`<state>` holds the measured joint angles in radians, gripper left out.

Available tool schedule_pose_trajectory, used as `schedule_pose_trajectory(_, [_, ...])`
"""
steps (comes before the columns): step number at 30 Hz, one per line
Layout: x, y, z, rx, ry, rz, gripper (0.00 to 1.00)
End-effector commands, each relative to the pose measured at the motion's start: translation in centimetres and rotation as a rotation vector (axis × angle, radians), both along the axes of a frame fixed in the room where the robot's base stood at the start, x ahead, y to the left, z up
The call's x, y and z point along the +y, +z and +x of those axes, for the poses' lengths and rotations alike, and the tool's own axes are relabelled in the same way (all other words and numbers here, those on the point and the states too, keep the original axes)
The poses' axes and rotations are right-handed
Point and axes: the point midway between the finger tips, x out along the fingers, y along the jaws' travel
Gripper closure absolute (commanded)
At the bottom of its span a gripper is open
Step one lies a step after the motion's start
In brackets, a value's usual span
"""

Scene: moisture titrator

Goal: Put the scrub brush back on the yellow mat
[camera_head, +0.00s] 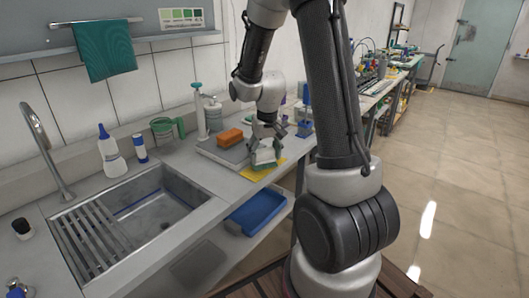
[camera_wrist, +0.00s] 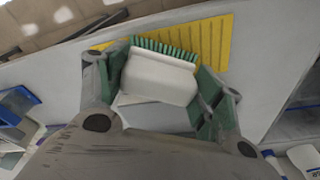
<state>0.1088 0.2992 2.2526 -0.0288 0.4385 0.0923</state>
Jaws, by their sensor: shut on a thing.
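The scrub brush (camera_wrist: 158,76) has a white body and a row of green bristles. My gripper (camera_wrist: 160,88) is shut on it, with a finger on each side of the white body. In the head view the brush (camera_head: 264,156) is in my gripper (camera_head: 266,146), over the counter edge at the yellow mat. The ribbed yellow mat (camera_wrist: 205,40) lies flat on the counter; it also shows in the head view (camera_head: 256,173). The brush hides part of the mat. I cannot tell whether the brush touches it.
An orange sponge (camera_head: 230,137) lies on a grey tray (camera_head: 215,152) left of the mat. A white pump bottle (camera_head: 200,110) stands behind. The sink (camera_head: 150,205) is at the left. A blue bin (camera_head: 258,212) sits below the counter.

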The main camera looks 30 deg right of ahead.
Motion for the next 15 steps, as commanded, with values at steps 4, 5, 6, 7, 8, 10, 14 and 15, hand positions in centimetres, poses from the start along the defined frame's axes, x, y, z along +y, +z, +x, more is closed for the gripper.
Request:
schedule_pose_trajectory(4, [0.0, -0.23, 0.0, 0.0, 0.0, 0.0, 0.52])
schedule_pose_trajectory(5, [0.0, -0.27, -0.01, 0.001, 0.0, 0.0, 0.52])
schedule_pose_trajectory(6, [0.0, -0.34, -0.01, 0.001, 0.0, 0.0, 0.52])
schedule_pose_trajectory(7, [0.0, -0.35, -0.01, 0.001, 0.0, 0.0, 0.52])
schedule_pose_trajectory(8, [0.0, -0.34, -0.01, 0.0, 0.0, 0.0, 0.52])
schedule_pose_trajectory(10, [0.0, -0.34, -0.01, 0.001, 0.0, 0.0, 0.52])
schedule_pose_trajectory(14, [0.0, -0.33, -0.01, 0.001, 0.0, 0.0, 0.26])
schedule_pose_trajectory(15, [0.0, -0.33, -0.01, 0.001, 0.0, 0.0, 0.18])
